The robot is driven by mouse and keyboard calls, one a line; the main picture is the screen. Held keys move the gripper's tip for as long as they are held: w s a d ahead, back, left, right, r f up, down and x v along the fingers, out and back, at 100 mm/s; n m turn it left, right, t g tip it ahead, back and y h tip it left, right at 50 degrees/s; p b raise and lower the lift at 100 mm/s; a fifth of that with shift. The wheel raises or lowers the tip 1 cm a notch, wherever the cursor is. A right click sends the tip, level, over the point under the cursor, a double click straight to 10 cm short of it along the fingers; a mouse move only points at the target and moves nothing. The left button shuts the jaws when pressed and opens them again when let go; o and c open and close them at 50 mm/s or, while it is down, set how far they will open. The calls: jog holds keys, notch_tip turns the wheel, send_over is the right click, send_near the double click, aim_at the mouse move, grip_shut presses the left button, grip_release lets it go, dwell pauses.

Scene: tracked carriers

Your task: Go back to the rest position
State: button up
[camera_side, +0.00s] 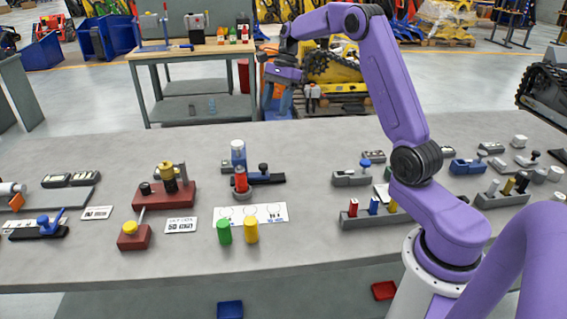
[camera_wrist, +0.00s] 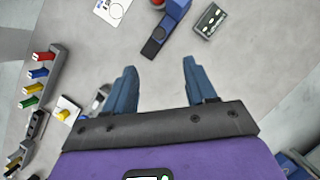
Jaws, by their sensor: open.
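My gripper (camera_wrist: 158,80) is open in the wrist view. Its two blue-grey fingers stand apart, with only grey tabletop showing between them. In the side view my gripper (camera_side: 267,74) is raised high above the back of the grey table (camera_side: 330,235), at the end of my purple arm. It is clear of the things on the table. Its fingers are small and hard to make out there against the yellow machine behind.
A green cylinder (camera_side: 224,231) and a yellow cylinder (camera_side: 251,230) stand by a white card (camera_side: 273,212). A dark red fixture (camera_side: 165,193) is at left. A rack (camera_side: 360,219) with coloured pieces stands near my base. Bare tabletop lies between.

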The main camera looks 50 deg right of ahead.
jog(key=s+a+r+n+g+h, duration=0.1)
jog(key=s+a+n, duration=0.65)
jog(key=a, duration=0.25)
jog(key=s+a+n+h, duration=0.2)
jog(key=s+a+n, duration=0.5)
jog(key=s+a, duration=0.25)
jog(key=s+f+n, duration=0.1)
jog(key=s+n, duration=0.7)
jog(key=s, duration=0.2)
jog(key=s+f+n+t+h, duration=0.1)
jog(key=s+f+n, duration=0.1)
jog(key=s+n, duration=0.6)
jog(key=shift+s+a+f, duration=0.25)
jog(key=shift+s+f, duration=0.05)
jog(key=shift+s, duration=0.9)
